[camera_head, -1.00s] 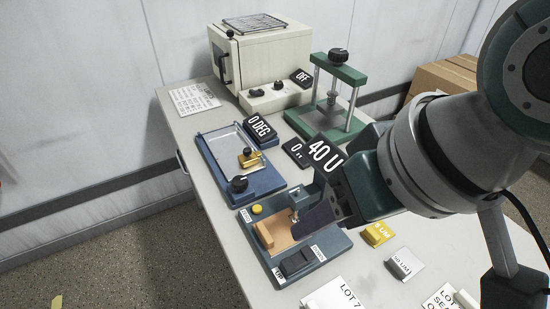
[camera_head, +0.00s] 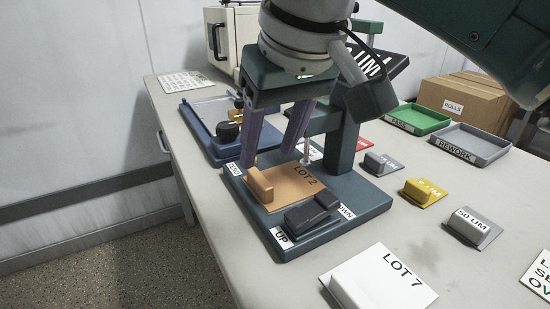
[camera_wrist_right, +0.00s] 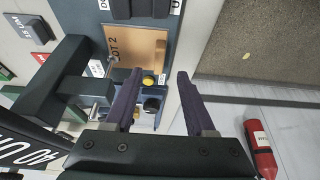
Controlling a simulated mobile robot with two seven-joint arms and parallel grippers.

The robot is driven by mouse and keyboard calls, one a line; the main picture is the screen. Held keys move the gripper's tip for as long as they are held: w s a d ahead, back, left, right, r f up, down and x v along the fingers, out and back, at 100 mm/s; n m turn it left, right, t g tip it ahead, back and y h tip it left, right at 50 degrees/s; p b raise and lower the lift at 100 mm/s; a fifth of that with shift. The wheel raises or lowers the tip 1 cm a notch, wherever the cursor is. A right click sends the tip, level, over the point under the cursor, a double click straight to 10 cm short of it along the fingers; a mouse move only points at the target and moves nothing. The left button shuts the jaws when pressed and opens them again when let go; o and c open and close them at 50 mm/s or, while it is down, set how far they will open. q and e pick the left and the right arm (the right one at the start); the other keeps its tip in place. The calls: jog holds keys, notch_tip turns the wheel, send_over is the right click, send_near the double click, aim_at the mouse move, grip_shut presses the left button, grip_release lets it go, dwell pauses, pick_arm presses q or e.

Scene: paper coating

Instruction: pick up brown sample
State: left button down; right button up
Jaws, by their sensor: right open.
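The brown sample (camera_head: 287,187), marked LOT 2, lies flat on the blue-grey gauge base (camera_head: 345,220) in the head view. A tan block handle (camera_head: 260,187) stands at its left edge. The sample also shows at the top of the right wrist view (camera_wrist_right: 136,46). My right gripper (camera_head: 270,155) is open and empty, with its two purple fingers pointing down above the far side of the sample. In the wrist view the fingertips (camera_wrist_right: 160,78) are apart, with the sample beyond them. My left gripper is not in view.
The gauge's dark upright (camera_head: 342,135) stands right of the fingers. A black UP/DOWN rocker (camera_head: 312,214) sits in front of the sample. A white LOT 7 card (camera_head: 385,275) and coloured gauge blocks lie to the right. Green PASS (camera_head: 418,118) and grey REWORK (camera_head: 473,143) trays stand farther back.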

aim_at(260, 178)
jog(key=shift+x, duration=1.15)
jog(key=shift+w+b+x, duration=0.15)
jog(key=shift+b+x, duration=0.55)
jog(key=shift+x, duration=0.5)
jog(key=shift+w+b+x, duration=0.1)
jog(key=shift+b+x, duration=0.55)
jog(key=shift+x, duration=0.5)
jog(key=shift+a+r, duration=0.1)
jog(key=shift+c, duration=0.3)
grip_shut()
